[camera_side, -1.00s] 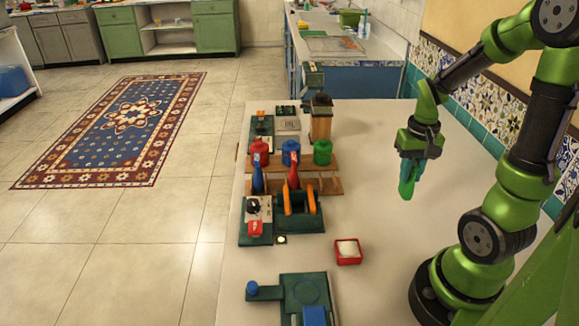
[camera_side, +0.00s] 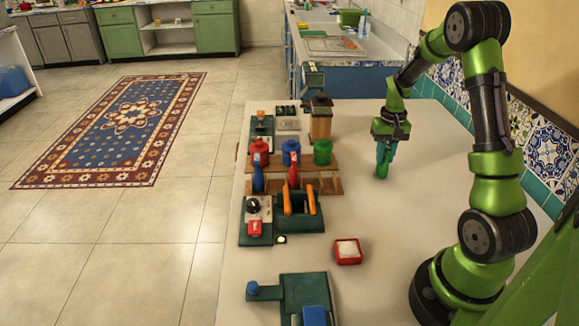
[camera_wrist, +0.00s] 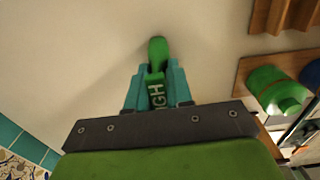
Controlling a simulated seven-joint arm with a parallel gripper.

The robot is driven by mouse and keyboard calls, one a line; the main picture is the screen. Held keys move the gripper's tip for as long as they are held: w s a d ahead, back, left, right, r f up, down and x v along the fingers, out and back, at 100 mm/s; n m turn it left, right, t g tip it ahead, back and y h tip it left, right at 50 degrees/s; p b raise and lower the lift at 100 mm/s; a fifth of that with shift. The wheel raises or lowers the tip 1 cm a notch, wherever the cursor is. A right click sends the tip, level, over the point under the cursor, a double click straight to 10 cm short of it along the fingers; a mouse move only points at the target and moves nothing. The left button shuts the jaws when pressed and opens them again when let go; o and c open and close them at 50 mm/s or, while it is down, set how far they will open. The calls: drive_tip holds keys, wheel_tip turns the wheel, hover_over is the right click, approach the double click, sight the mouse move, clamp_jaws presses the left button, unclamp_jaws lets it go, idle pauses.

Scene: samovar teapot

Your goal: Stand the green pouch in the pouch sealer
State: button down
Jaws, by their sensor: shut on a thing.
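My gripper (camera_side: 385,150) is shut on the green pouch (camera_side: 382,171) and holds it over the bare right part of the table. In the wrist view the pouch (camera_wrist: 156,85) is between the teal fingers, with white letters on it partly hidden. In the side view it hangs roughly upright below the fingers. A dark green device with two orange bars (camera_side: 299,201), which looks like the pouch sealer, stands to the left and nearer the camera, well apart from my gripper.
Red (camera_side: 259,152), blue (camera_side: 290,151) and green (camera_side: 322,152) canisters stand on a wooden rack left of my gripper. A wooden tower (camera_side: 321,118) stands behind them. A red dish (camera_side: 347,251) and a green-based machine (camera_side: 304,290) are nearer. The table's right side is clear.

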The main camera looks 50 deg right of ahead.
drive_tip(key=shift+f, duration=0.15)
drive_tip(key=c, duration=1)
unclamp_jaws()
wheel_tip(320, 180, up, 12)
drive_tip(key=shift+f, duration=0.15)
drive_tip(key=s+a+r+n+t, duration=0.1)
drive_tip(key=a+r, duration=0.1)
drive_tip(key=a, duration=0.6)
drive_tip(key=s+a+r+n+t, duration=0.1)
drive_tip(key=a+r+t, duration=0.1)
drive_tip(key=a, duration=0.5)
drive_tip(key=a+r+n+t+y, duration=0.1)
drive_tip(key=a+r, duration=0.3)
drive_tip(key=a, duration=0.4)
drive_tip(key=shift+s+a+r+n+t, duration=0.3)
drive_tip(key=shift+s+t, duration=0.1)
drive_tip(key=shift+t, duration=0.3)
drive_tip(key=shift+n+t+y, duration=0.5)
drive_tip(key=shift+n+t, duration=0.2)
drive_tip(key=shift+t, duration=0.2)
drive_tip(key=s+a, duration=0.1)
drive_tip(key=a, duration=0.1)
drive_tip(key=s+a, duration=0.3)
drive_tip(key=a, duration=0.1)
drive_tip(key=shift+s+a+f, duration=0.3)
drive_tip(key=shift+s, duration=0.1)
drive_tip(key=shift+c, duration=0.8)
